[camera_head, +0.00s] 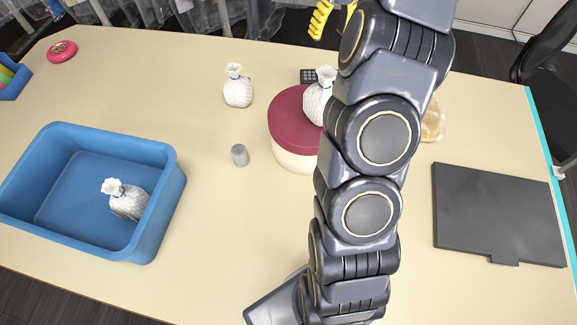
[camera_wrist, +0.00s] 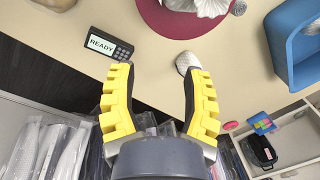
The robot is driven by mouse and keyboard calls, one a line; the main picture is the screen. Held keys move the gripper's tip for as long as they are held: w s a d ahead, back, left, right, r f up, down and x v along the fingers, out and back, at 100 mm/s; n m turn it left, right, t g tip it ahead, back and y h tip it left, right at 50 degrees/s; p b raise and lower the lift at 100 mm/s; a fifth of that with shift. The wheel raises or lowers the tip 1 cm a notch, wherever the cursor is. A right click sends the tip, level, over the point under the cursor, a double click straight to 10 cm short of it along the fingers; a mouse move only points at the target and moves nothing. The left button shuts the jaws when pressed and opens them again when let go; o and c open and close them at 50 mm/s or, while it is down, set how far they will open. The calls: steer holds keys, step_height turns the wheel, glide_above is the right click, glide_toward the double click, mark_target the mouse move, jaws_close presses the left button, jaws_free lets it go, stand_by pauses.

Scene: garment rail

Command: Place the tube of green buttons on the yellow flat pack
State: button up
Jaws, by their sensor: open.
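I cannot make out a tube of green buttons in either view. No clearly yellow flat pack shows; a pale orange-tan packet (camera_head: 433,122) lies right of my arm in the head view, partly hidden by it. My gripper (camera_wrist: 157,78) has yellow ribbed fingers. They are spread apart with nothing held between them, at the table's far edge. In the head view one yellow finger (camera_head: 320,19) shows beside my arm. In the wrist view a white patterned bottle-like thing (camera_wrist: 187,62) lies beyond the right fingertip.
A red-lidded round box (camera_head: 284,117) bears a white vase-like thing (camera_head: 317,98). Another (camera_head: 238,92) stands left of it. A blue bin (camera_head: 160,157) holds a third. Also there are a grey cylinder (camera_head: 240,155), a dark panel (camera_head: 490,215) and a READY display (camera_wrist: 106,43).

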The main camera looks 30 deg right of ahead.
steer(key=s+a+r+n+g, duration=0.1)
steer(key=s+a+r, duration=0.25)
steer(key=a, duration=0.65)
steer(key=s+a+r+n, duration=0.15)
steer(key=s+a, duration=0.35)
steer(key=a, duration=0.5)
steer(key=s+a+f+m, duration=0.1)
steer(key=s+a, duration=0.2)
steer(key=s, duration=0.6)
steer(key=s+a+f+g+h, duration=0.1)
steer(key=s+a, duration=0.3)
steer(key=s, duration=0.4)
steer(key=shift+s+f+m+h, duration=0.3)
steer(key=shift+s+f+m, duration=0.05)
steer(key=shift+f, duration=0.05)
